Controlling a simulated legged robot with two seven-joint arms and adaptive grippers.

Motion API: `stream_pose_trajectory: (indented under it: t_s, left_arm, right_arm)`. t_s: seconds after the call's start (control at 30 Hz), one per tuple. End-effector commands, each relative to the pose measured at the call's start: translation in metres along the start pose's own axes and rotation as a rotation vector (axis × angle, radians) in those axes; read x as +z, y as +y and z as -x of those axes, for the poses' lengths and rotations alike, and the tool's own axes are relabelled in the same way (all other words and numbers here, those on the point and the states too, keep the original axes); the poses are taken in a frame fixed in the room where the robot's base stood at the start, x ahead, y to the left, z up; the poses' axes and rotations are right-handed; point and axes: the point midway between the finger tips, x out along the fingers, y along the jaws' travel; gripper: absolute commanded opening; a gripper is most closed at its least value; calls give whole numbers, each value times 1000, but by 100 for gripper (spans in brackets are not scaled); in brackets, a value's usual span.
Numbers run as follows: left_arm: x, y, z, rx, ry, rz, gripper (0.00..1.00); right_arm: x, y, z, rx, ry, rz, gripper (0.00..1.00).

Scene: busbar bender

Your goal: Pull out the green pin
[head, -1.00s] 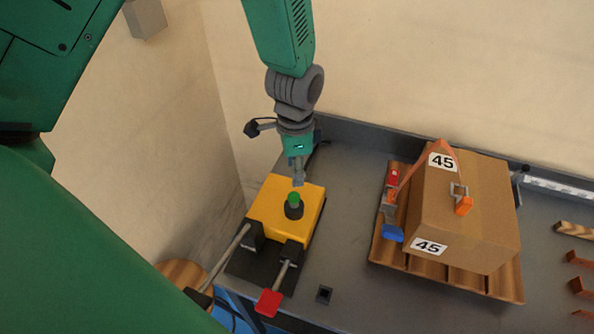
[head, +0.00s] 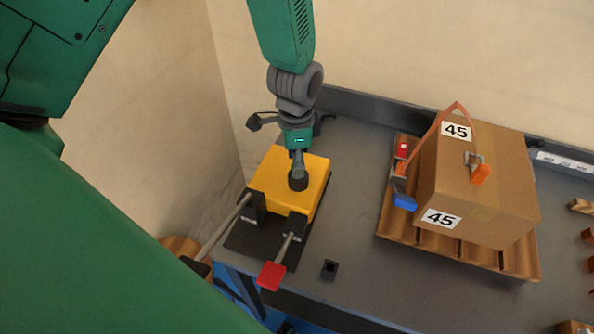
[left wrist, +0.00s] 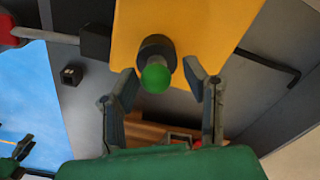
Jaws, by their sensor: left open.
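The busbar bender is a yellow block (head: 267,186) on a black base at the table's front left. A black round socket (head: 298,181) sits on its top. The green pin (left wrist: 155,78) shows in the left wrist view as a round green head in the black collar. In the head view my left gripper (head: 297,172) comes down from above and hides the green head. In the left wrist view my left gripper (left wrist: 163,88) is open, one finger on each side of the pin head, apart from it.
A red-tipped lever (head: 270,276) and a grey lever (head: 225,230) stick out from the bender's front. A small black square socket (head: 329,269) lies right of them. A strapped cardboard box (head: 480,180) stands on a wooden pallet (head: 455,250) at right. Grey table (head: 350,170) between is clear.

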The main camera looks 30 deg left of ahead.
Motion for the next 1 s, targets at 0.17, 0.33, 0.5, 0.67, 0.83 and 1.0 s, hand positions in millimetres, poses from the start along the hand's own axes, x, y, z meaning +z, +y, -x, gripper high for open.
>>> stream_pose_trajectory:
  t_s: [0.17, 0.33, 0.5, 0.67, 0.83, 1.0]
  left_arm:
    - [-2, 1, 1, -2, -1, 0, 40]
    - [0, 1, 1, -1, 0, 0, 40]
    - [0, 1, 1, 0, 1, 1, 40]
    - [0, 0, 0, 0, 2, 1, 40]
    - [0, 1, 0, 0, 1, 1, 23]
    - [-1, 2, 0, -1, 0, 0, 0]
  right_arm:
    - [0, 0, 0, 0, 0, 0, 40]
    - [0, 0, 1, 0, 0, 0, 40]
    - [0, 0, 5, 0, 0, 0, 40]
    - [0, 0, 6, 0, 0, 0, 40]
    - [0, 0, 6, 0, 0, 0, 40]
    - [0, 0, 6, 0, 0, 0, 40]
